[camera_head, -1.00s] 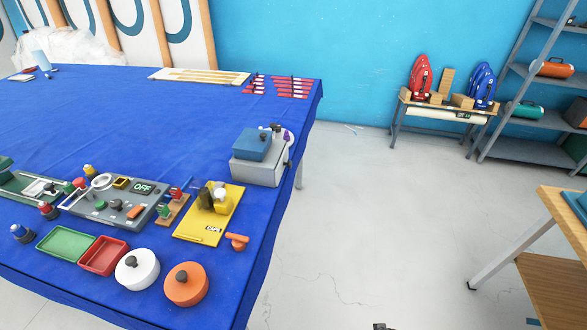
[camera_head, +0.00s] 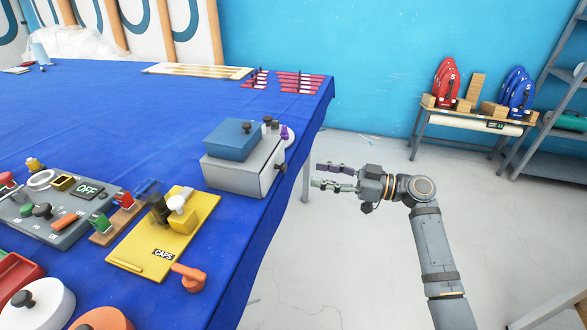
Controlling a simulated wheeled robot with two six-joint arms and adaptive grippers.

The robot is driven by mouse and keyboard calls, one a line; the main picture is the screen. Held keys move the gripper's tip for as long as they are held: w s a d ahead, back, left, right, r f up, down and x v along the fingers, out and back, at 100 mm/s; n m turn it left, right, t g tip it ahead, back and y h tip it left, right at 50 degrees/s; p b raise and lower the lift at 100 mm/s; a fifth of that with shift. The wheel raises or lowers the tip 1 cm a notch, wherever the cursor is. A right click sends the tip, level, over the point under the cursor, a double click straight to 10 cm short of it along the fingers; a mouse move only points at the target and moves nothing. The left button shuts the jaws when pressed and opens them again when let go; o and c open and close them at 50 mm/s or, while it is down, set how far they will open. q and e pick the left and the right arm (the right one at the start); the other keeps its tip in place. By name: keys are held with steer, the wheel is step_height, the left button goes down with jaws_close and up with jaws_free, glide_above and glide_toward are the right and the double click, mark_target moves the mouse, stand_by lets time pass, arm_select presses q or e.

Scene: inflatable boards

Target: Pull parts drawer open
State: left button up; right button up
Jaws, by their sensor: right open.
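The parts drawer unit (camera_head: 231,172) is a grey box near the right edge of the blue table, with a blue lidded box (camera_head: 233,140) on top. A dark round knob (camera_head: 282,168) shows on its right side, facing off the table edge. The drawer looks closed. My right gripper (camera_head: 318,175) is open and empty, its fingers pointing left toward the knob. It hangs beyond the table edge, a short gap to the right of the knob, and touches nothing. My left gripper is not in view.
A yellow board labelled CAPS (camera_head: 146,251) lies in front of the unit, with an orange handle (camera_head: 189,277) beside it. A grey control panel (camera_head: 63,218) is further left. A low stand with red and blue items (camera_head: 470,124) is at the back right.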

mark_target(286, 168)
steer(key=p+x, duration=0.1)
steer(key=x, duration=0.6)
steer(key=shift+w+a+p, duration=0.15)
steer(key=shift+a+p, duration=0.15)
steer(key=shift+a, duration=0.05)
steer(key=shift+w+a+f, duration=0.15)
steer(key=shift+a, duration=0.05)
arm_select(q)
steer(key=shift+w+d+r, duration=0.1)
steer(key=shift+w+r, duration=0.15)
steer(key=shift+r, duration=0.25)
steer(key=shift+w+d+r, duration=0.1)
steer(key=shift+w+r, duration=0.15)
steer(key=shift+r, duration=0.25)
arm_select(e)
jaws_close()
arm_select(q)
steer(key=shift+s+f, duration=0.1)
arm_select(e)
steer(key=shift+d+f, duration=0.1)
